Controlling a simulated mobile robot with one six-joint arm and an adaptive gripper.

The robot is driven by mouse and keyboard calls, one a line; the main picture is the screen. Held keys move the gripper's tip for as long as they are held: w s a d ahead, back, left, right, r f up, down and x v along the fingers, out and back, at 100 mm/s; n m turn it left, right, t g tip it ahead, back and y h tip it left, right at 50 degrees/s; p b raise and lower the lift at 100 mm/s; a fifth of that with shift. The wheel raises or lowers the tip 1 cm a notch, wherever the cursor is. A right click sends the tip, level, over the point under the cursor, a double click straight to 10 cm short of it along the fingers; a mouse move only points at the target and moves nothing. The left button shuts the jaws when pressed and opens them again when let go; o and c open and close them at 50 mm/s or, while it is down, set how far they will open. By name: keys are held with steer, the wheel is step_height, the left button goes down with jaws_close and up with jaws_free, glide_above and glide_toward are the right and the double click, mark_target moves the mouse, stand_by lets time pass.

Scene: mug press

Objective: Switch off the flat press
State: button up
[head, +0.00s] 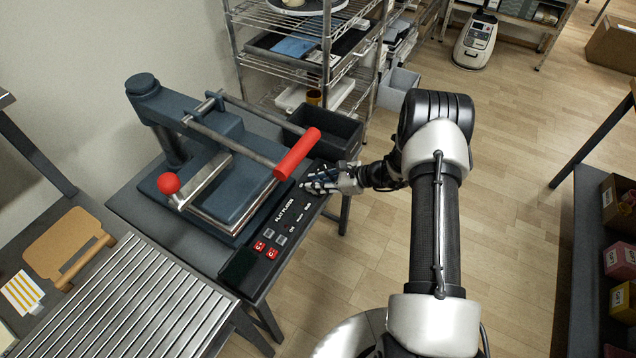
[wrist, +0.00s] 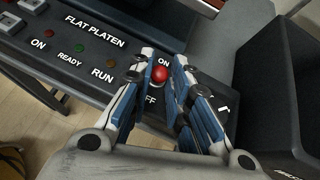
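The flat press (head: 225,185) stands on a grey table at left in the head view, with a red-gripped lever (head: 298,153) and a red ball knob (head: 168,183). Its black control panel (head: 262,250) is marked FLAT PLATEN; the panel also shows in the wrist view (wrist: 60,60). A switch with a round red tip (wrist: 160,74) sits at the panel's right end, with ON above it and a partly hidden OFF below. My gripper (head: 318,186) is at that end. In the wrist view its fingers (wrist: 164,62) are apart, one either side of the red tip. Contact is unclear.
A dark open bin (head: 325,135) stands just behind my gripper; its wall fills the right of the wrist view. The panel carries small ON, READY and RUN lamps and red buttons (head: 258,245). A wire shelf stands behind.

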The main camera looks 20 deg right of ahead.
steer(key=o, duration=0.4)
steer(key=shift+d+r, duration=0.1)
steer(key=v, duration=1.1)
steer(key=shift+s+d+r, duration=0.15)
steer(key=shift+s+d, duration=0.1)
steer(key=shift+d, duration=0.05)
